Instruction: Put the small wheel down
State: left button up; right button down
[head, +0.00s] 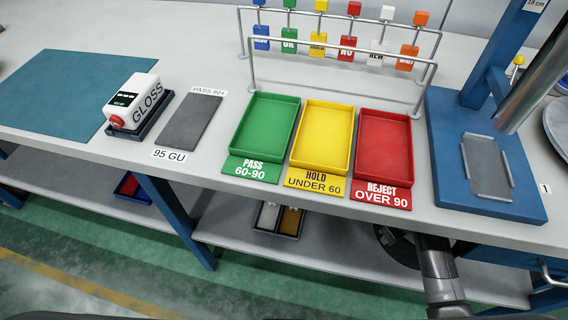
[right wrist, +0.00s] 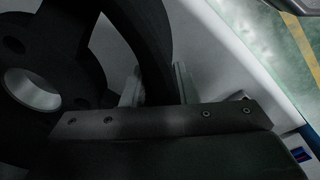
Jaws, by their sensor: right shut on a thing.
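The small wheel is dark, with a pale metal hub. In the right wrist view the wheel (right wrist: 75,45) fills the left and upper middle. My right gripper (right wrist: 156,85) is shut on the wheel's dark rim, one finger on each side. In the head view a dark round part of the wheel (head: 393,247) shows below the front edge of the bench, over the lower shelf. The bench hides its upper part, and my right arm reaches in there from below. I cannot tell whether the wheel touches the shelf. My left gripper is not in view.
The lower shelf (head: 335,262) is mostly bare, with a small divided bin (head: 278,219) left of the wheel. Above are green (head: 237,151), yellow (head: 297,150) and red (head: 359,160) trays and a blue stand (head: 440,190). Blue bench legs (head: 180,222) stand at the front.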

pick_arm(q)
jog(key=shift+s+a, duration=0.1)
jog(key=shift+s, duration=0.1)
pick_arm(e)
jog(key=shift+r, duration=0.15)
notch_tip(320, 180, down, 6)
jog(key=shift+d+r+b, duration=0.1)
jog(key=shift+r+b, duration=0.15)
jog(key=shift+b, duration=0.6)
jog(key=shift+f, duration=0.65)
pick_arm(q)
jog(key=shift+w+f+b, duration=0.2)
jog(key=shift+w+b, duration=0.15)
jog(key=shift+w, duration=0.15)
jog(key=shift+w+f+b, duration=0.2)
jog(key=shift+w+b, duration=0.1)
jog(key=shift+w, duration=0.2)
pick_arm(e)
jog(key=shift+f, duration=1.7)
jog(key=c, duration=1.1)
grip_release()
jog(key=shift+s, duration=0.2)
jog(key=shift+c, duration=0.2)
